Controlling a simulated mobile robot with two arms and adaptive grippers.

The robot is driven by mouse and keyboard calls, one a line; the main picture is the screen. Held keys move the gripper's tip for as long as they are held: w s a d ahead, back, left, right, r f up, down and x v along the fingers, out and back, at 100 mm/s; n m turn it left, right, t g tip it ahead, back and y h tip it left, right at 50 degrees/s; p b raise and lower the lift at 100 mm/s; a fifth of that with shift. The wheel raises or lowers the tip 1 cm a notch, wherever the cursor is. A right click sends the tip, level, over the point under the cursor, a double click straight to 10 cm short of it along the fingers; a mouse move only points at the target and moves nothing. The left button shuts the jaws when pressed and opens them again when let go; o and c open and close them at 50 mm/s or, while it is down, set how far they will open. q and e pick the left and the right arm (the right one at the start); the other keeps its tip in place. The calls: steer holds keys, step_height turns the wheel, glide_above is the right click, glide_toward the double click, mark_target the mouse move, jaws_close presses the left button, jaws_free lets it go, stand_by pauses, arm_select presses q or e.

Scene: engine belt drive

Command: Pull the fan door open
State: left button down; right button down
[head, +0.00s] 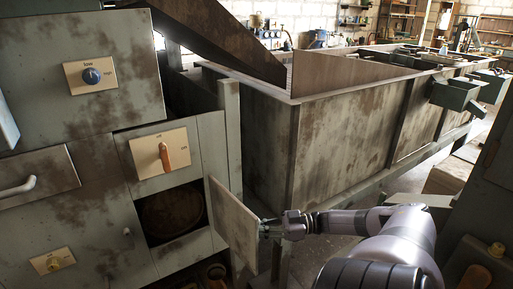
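The fan door (233,226) is a worn, flat grey panel. It stands swung out from the cabinet front at the right side of a square opening (172,214). A dark round shape shows inside the opening. My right gripper (268,229) is at the outer edge of the door, on its right side, with its fingertips close to or touching the panel. The fingers are small and partly hidden, so I cannot tell whether they are closed on anything. My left gripper is not in view.
A long rusty trough (343,140) stands behind my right arm. A post (231,135) rises close behind the door.

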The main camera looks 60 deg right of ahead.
steer(key=shift+d, duration=0.15)
steer(key=c, duration=1.6)
jaws_free()
steer(key=shift+o, duration=0.2)
steer(key=v, duration=1.2)
